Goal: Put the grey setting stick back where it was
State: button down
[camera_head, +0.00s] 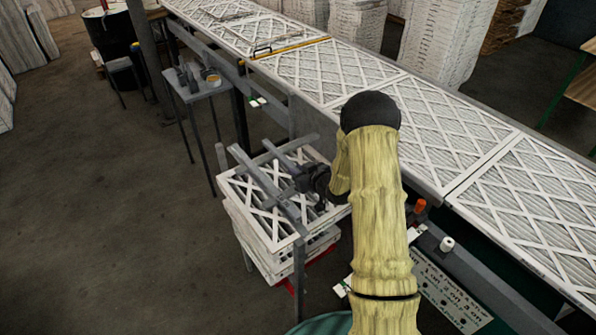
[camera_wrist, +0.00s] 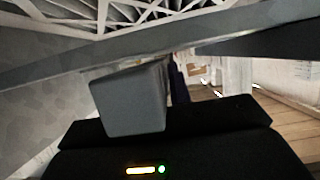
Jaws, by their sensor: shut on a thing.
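My gripper (camera_head: 306,181) is shut on a grey setting stick (camera_head: 281,158) above a stack of white lattice-faced filters (camera_head: 262,228). In the head view the stick slants up and left from my gripper. In the wrist view a squared grey end of the stick (camera_wrist: 130,102) stands close in front of the dark gripper body (camera_wrist: 160,145). My gripper hides part of the stick, and I cannot tell whether it touches the grey bars around it.
A long grey bar (camera_head: 262,185) crosses above the filter stack; it also spans the wrist view (camera_wrist: 215,40). A grey post (camera_head: 299,268) stands at the front. The filter-covered conveyor (camera_head: 430,120) runs behind. A small table (camera_head: 200,85) stands left, with open floor around.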

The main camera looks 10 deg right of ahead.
jog(key=shift+f, duration=0.3)
jog(key=c, duration=1.2)
grip_release()
jog(key=b+v, duration=0.5)
jog(key=v, duration=1.2)
jog(key=shift+d, duration=0.2)
jog(key=shift+s+r, duration=0.1)
jog(key=shift+r, duration=0.05)
